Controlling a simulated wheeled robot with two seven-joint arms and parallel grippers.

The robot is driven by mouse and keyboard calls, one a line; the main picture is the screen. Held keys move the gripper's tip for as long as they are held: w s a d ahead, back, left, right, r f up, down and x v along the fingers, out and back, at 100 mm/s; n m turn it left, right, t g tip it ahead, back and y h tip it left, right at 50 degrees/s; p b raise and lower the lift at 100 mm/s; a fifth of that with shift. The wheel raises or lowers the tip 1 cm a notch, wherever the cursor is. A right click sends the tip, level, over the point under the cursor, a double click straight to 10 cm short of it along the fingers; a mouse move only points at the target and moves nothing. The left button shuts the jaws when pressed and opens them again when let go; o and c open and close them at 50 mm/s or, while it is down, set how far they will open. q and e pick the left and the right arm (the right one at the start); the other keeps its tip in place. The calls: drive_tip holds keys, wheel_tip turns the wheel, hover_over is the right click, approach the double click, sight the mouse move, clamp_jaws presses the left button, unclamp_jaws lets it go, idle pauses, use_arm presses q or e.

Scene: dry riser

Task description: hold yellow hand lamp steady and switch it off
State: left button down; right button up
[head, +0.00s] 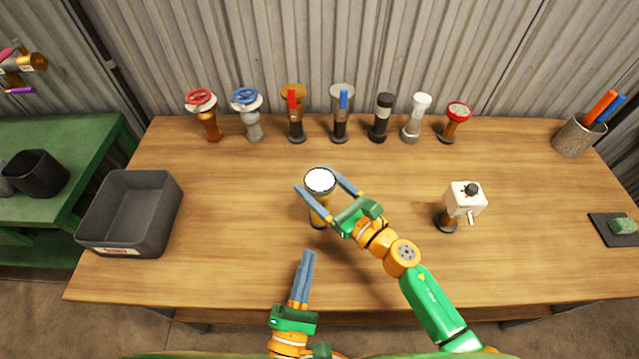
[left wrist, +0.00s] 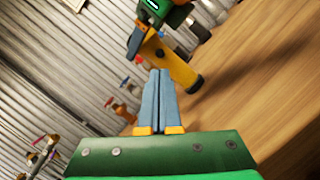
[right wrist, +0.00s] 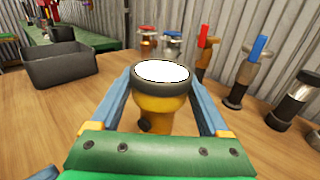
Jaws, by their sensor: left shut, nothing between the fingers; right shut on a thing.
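The yellow hand lamp (head: 318,213) stands upright on the table, its dark-rimmed round lens facing up and bright white. My right gripper (head: 319,180) is shut on the lamp's head, one finger on each side. In the right wrist view the lamp (right wrist: 160,113) shows a small dark knob (right wrist: 145,124) low on its side. My left gripper (head: 308,253) is shut and empty, pointing toward the lamp from the near side, apart from it. In the left wrist view the lamp's yellow body (left wrist: 177,65) is beyond the shut fingertips (left wrist: 160,72).
Several valves and lamp-like fittings (head: 340,112) stand along the back edge. A grey bin (head: 113,243) is at the left. A white box-shaped device (head: 464,199) stands right of my right arm. A pen cup (head: 573,138) is at the far right.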

use_arm(q)
drive_tip(key=m, duration=0.1)
drive_tip(key=m+y, duration=0.1)
drive_tip(key=r+m, duration=0.1)
drive_tip(key=shift+d+m, duration=0.25)
drive_tip(key=shift+m, duration=0.15)
drive_tip(key=m, duration=0.1)
drive_tip(key=m+y, duration=0.1)
drive_tip(key=shift+w+d+r+m, duration=0.1)
drive_tip(key=shift+d+r+m, duration=0.05)
drive_tip(key=shift+r+m, duration=0.15)
drive_tip(key=w+m+y, duration=0.1)
drive_tip(key=m, duration=0.4)
drive_tip(key=w+d+m+g+y, duration=0.1)
drive_tip(key=w+m, duration=0.1)
drive_tip(key=m, duration=0.4)
drive_tip(key=w+d+r+m+y, duration=0.1)
drive_tip(key=w+m, duration=0.1)
drive_tip(key=m, duration=0.4)
drive_tip(key=shift+w+g+y, duration=0.1)
drive_tip(key=shift+g+y, duration=0.2)
drive_tip(key=shift+g, duration=0.1)
drive_tip(key=shift+w, duration=0.1)
